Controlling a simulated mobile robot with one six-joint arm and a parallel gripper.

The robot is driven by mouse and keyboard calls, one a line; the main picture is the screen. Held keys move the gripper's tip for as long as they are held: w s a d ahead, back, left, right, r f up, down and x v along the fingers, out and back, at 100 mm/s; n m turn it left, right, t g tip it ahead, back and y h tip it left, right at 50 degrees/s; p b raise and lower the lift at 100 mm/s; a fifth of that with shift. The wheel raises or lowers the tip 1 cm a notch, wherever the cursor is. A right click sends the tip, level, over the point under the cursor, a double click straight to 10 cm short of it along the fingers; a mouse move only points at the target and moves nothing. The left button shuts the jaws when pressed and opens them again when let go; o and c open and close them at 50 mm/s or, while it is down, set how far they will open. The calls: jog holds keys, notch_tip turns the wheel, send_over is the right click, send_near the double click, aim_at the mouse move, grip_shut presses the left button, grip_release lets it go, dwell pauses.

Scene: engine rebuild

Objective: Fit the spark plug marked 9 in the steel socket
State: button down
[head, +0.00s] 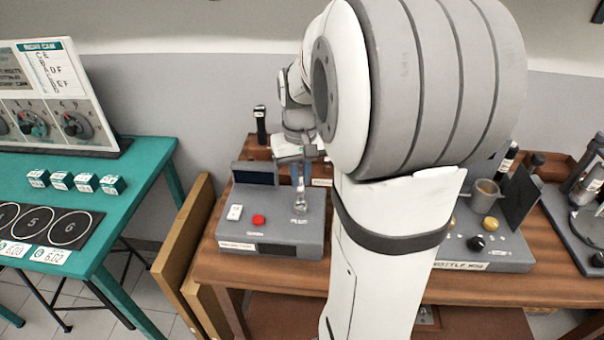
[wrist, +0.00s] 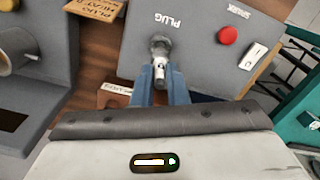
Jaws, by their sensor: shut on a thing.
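A grey tester box (head: 275,236) stands on the wooden bench, with "PLUG" printed on its top. It also shows in the wrist view (wrist: 205,75). A small round steel socket (wrist: 160,43) sits beside that print. My gripper (wrist: 161,92) has its blue fingers shut on a spark plug (wrist: 160,70), with the plug's far end at the socket. Whether the plug is seated in it or only over it, I cannot tell. In the head view my gripper (head: 299,178) is low over the box's top. No number is readable on the plug.
The box has a red button (head: 258,219), a white switch (head: 235,212) and a dark display (head: 255,173). A throttle unit (head: 485,243) stands to the right, partly behind my arm. A teal table (head: 150,160) with small labelled boxes is on the left.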

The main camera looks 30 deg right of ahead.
jog(key=shift+f+b, duration=0.7)
jog(key=shift+f, duration=0.4)
dwell(1.6)
jog(key=c, duration=1.4)
grip_release()
jog(key=shift+o, duration=0.2)
jog(key=shift+r, duration=0.15)
jog(key=shift+w+r+p, duration=0.1)
jog(key=shift+r+p, duration=2.85)
jog(key=shift+r, duration=0.7)
jog(key=s+a+r+n+t, duration=0.1)
jog(key=s+a+n+t, duration=0.1)
jog(key=s+a, duration=1)
jog(key=shift+s+r+t, duration=0.35)
jog(key=shift+s+t, duration=0.2)
jog(key=shift+t, duration=0.15)
